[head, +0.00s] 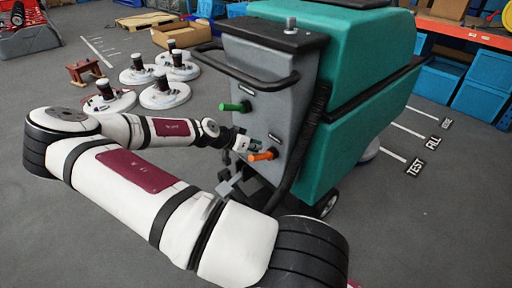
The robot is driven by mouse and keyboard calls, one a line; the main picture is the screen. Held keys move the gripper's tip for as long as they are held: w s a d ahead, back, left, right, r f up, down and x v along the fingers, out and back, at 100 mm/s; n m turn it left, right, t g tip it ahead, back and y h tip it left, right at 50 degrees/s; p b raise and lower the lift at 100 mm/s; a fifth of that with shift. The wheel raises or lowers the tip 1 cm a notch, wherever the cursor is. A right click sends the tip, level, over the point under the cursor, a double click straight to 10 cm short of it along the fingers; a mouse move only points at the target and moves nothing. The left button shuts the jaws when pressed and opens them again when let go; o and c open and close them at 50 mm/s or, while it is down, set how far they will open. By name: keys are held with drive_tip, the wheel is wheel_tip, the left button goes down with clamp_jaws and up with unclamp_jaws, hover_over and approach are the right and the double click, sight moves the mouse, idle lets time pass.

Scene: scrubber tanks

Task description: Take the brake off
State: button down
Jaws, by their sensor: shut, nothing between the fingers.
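The floor scrubber (345,110) has a teal body and a grey rear panel (262,75) with a black push bar. A green-gripped lever (235,106) sticks out to the left on the panel, beside a small label. Lower down an orange-gripped lever (262,155) sticks out, with another small label near it. The label words are too small to read, so I cannot tell which control is the brake. My gripper (249,146) is shut and empty, close to the orange lever. Whether it touches that lever is unclear.
Grey metal brackets (231,186) stick out low at the scrubber's rear. White round pads (165,94) with black tops and a small red stool (84,71) stand at the left. Blue bins (480,100) stand at the right. The floor left of the scrubber is partly clear.

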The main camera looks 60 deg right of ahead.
sight(250, 157)
drive_tip(key=shift+w+a+f+h+b, duration=0.15)
drive_tip(key=shift+a+f+h+b, duration=0.4)
drive_tip(key=shift+b, duration=0.55)
drive_tip(key=f+h+b, duration=0.1)
drive_tip(key=b, duration=0.2)
drive_tip(key=a+f+g+h+b, duration=0.1)
drive_tip(key=h+b, duration=0.1)
drive_tip(key=b, duration=0.1)
drive_tip(key=shift+w+a+f+b, duration=0.2)
drive_tip(key=shift+b, duration=0.2)
drive_tip(key=shift+w+a+f+b, duration=0.1)
drive_tip(key=shift+a+f+b, duration=0.1)
drive_tip(key=shift+f+b, duration=0.65)
drive_tip(key=shift+s+a+f+b, duration=0.1)
drive_tip(key=shift+a+f+b, duration=0.15)
drive_tip(key=shift+f+b, duration=0.5)
drive_tip(key=shift+w+a+f+b, duration=0.1)
drive_tip(key=shift+a+f+b, duration=0.1)
drive_tip(key=shift+f+b, duration=0.65)
drive_tip(key=shift+f, duration=0.1)
